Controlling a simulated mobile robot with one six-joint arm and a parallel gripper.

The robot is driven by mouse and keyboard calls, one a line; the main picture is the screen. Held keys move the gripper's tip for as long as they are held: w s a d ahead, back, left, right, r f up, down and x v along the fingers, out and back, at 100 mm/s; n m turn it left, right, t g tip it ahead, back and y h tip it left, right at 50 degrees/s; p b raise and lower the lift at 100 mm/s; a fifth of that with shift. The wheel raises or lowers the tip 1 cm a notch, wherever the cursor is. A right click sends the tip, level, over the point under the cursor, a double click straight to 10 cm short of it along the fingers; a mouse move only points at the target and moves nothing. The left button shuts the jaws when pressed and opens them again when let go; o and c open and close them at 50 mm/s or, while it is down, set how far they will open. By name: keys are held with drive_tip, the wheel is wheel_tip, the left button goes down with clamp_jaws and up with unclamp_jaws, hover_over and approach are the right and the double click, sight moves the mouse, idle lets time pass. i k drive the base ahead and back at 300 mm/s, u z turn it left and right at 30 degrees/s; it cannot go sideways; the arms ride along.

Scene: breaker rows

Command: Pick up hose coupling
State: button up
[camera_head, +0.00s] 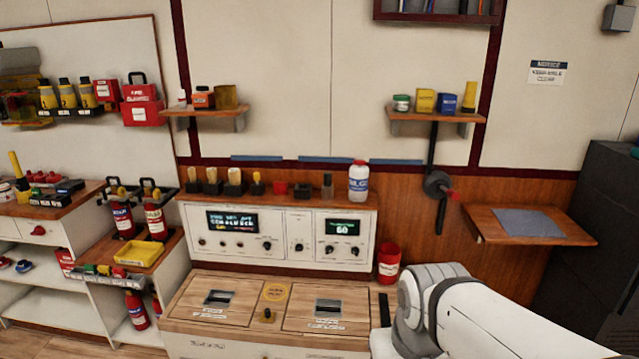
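I cannot pick out a hose coupling with certainty; the small parts are too small to tell apart. Small red and blue pieces (24,265) lie on the left white shelf. Small coloured pieces (90,269) sit in a dark strip in front of a yellow tray (139,254). My white and grey arm reaches in from the lower right, in front of the wooden-topped console. My gripper is not in view.
A control panel (285,218) with dials stands behind the wooden-topped console (190,298). Fire extinguishers (156,222) stand at the left. A red canister (389,262) stands beside the panel. A wooden wall shelf (570,233) juts out at the right.

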sight(326, 185)
drive_tip(key=i, duration=1.55)
drive_tip(key=u, duration=0.05)
